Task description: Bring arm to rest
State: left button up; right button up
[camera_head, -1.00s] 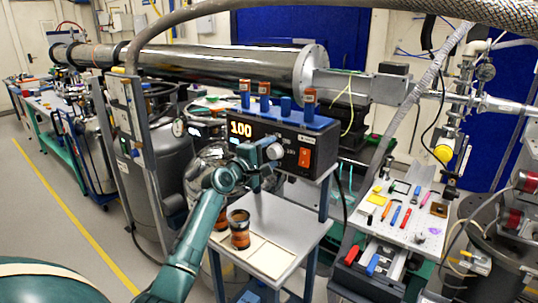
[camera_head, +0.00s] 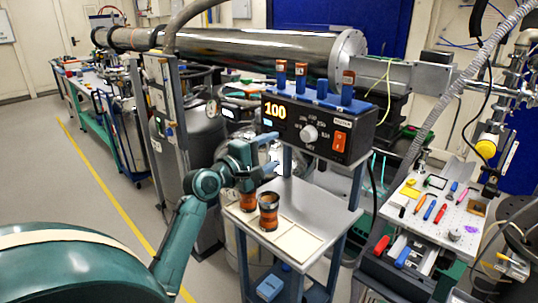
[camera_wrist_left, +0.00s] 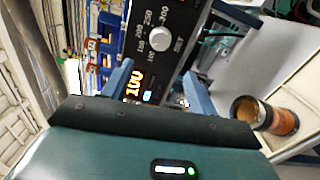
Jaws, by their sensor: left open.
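My left arm reaches in from the lower left in the head view. Its gripper (camera_head: 273,152) is open and empty, just left of and below the front of the black control box (camera_head: 318,128), above the left side of the small grey table (camera_head: 318,192). In the left wrist view its two blue-grey fingers (camera_wrist_left: 158,78) stand apart, with the box's orange "100" display and knob beyond them. Two brown-and-orange jars stand on the table below: the front one (camera_head: 268,212) is clear, the other (camera_head: 248,200) is partly hidden. My right gripper is not in view.
Blue holders and several orange-topped vials (camera_head: 301,75) stand on top of the box. A pegboard with tools (camera_head: 437,205) lies to the right. A grey tank (camera_head: 188,140) stands behind my arm. The floor at left (camera_head: 95,185) is clear.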

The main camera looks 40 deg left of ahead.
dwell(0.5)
pick_arm(q)
jog(key=s+d+f+m+g, duration=0.25)
jog(key=d+f+m, duration=0.2)
jog(key=f, duration=0.65)
jog(key=s+d+f+m+g, duration=0.2)
jog(key=s+d+f+m, duration=0.15)
jog(key=d+f, duration=0.45)
jog(key=s+d+f+m+g+h, duration=0.1)
jog(key=s+d+f+m+g, duration=0.2)
jog(key=s+d+f+m, duration=0.9)
jog(key=s+d+f, duration=0.2)
jog(key=s+f, duration=0.2)
jog(key=s, duration=0.1)
jog(key=shift+s+m, duration=0.3)
jog(key=shift+s, duration=0.1)
